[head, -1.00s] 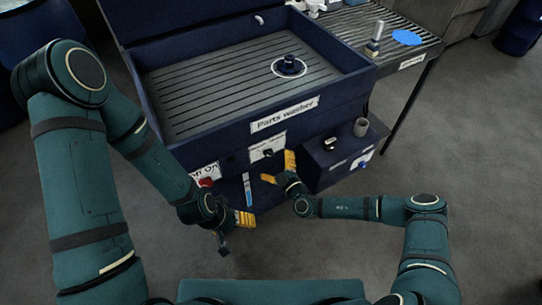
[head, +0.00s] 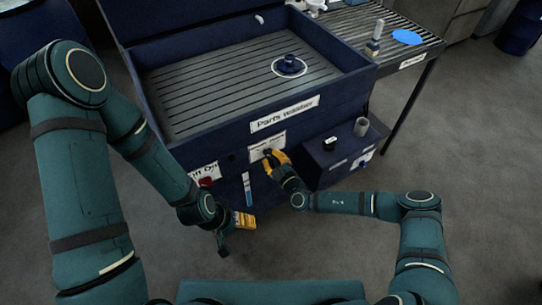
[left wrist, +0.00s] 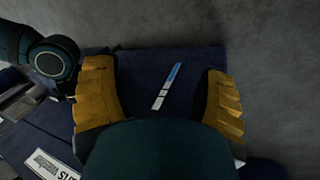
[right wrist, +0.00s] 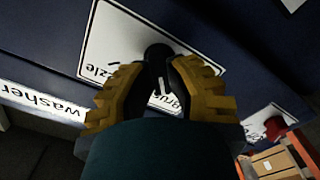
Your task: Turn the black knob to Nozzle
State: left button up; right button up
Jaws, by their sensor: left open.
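The black knob (right wrist: 157,54) sits on a white label plate (right wrist: 105,35) on the front of the blue parts washer (head: 222,140). In the right wrist view, part of the word Nozzle shows at the plate's left and part of another word at its right. My right gripper (right wrist: 158,80) has its yellow fingers on either side of the knob, closed in on it. A white mark shows between the fingers; which word it points to I cannot tell. My left gripper (left wrist: 160,88) is open and empty, below and left of the knob in the head view.
A red knob (head: 206,182) is on the washer front at left. A blue and white strip (left wrist: 165,86) is on the panel near my left gripper. A lower blue box (head: 335,160) with a grey cup (head: 361,127) stands right of my right gripper.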

jog(key=shift+f+m+b, duration=0.1)
jog(key=shift+m+b, duration=0.3)
jog(key=m+b, duration=0.2)
jog(key=m, duration=0.2)
jog(key=m+b, duration=0.1)
jog(key=m, duration=0.2)
jog(key=m+b, duration=0.2)
jog(key=m, duration=0.2)
jog(key=shift+d+f+m+b, duration=0.15)
jog(key=shift+d+m+b, duration=0.1)
jog(key=shift+m+b, duration=0.05)
jog(key=shift+w+m, duration=0.1)
jog(key=shift+m, duration=0.8)
jog(key=shift+r+m, duration=0.25)
jog(key=shift+m, duration=0.65)
jog(key=o, duration=1.6)
jog(key=v, duration=0.7)
jog(key=shift+p, duration=0.45)
